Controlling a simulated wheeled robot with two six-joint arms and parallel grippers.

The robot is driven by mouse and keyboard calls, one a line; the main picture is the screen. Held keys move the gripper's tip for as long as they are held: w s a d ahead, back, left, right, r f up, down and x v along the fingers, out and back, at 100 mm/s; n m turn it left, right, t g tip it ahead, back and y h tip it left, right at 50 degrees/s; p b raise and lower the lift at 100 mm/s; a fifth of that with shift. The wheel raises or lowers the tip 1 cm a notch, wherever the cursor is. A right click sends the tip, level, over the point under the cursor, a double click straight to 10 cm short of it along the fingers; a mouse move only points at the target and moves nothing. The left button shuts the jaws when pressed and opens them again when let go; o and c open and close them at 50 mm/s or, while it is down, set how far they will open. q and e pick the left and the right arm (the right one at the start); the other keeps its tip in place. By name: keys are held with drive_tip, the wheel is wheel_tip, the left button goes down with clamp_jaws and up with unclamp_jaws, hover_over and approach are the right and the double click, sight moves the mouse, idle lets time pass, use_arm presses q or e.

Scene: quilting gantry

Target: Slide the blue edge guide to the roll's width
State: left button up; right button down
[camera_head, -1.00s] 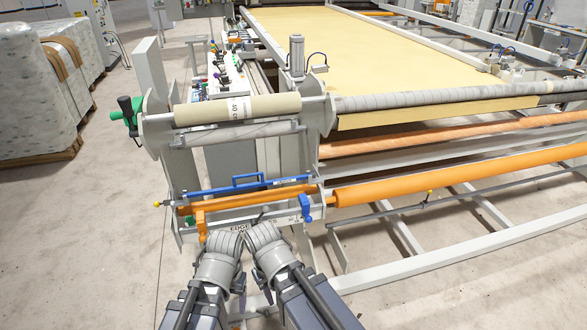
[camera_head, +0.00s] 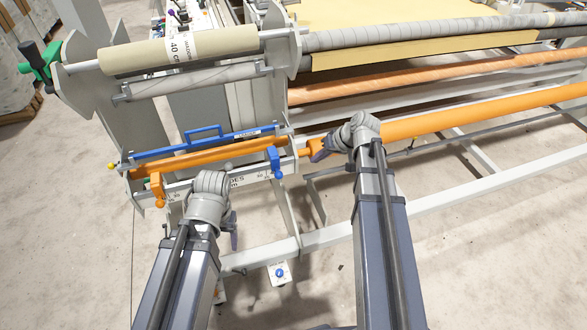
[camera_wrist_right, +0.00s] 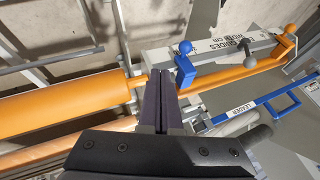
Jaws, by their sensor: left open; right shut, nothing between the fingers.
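The blue edge guide (camera_head: 274,163) sits near the right end of the printed width scale (camera_head: 240,182), below the orange rod. It also shows in the right wrist view (camera_wrist_right: 185,68), with a ball knob. The roll (camera_head: 150,53), beige with a "40 cm" label, lies on the upper bar. My right gripper (camera_head: 318,154) is shut and empty, just right of the blue guide. In the right wrist view its fingertips (camera_wrist_right: 158,74) are close beside the guide; I cannot tell if they touch. My left gripper (camera_head: 226,170) is open in front of the scale, its fingers mostly hidden behind the wrist.
An orange guide (camera_head: 157,187) sits at the scale's left end. A blue bar with a handle (camera_head: 205,143) runs above the orange rod. A long orange roller (camera_head: 460,115) extends to the right.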

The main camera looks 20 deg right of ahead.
sight(282, 175)
drive_tip(key=w+a+f+b, duration=0.4)
drive_tip(key=a+f+b, duration=0.3)
drive_tip(key=f+b, duration=0.2)
drive_tip(key=shift+w+a, duration=0.35)
drive_tip(key=shift+a, duration=0.85)
drive_tip(key=shift+w+f, duration=0.1)
drive_tip(key=shift+d, duration=0.15)
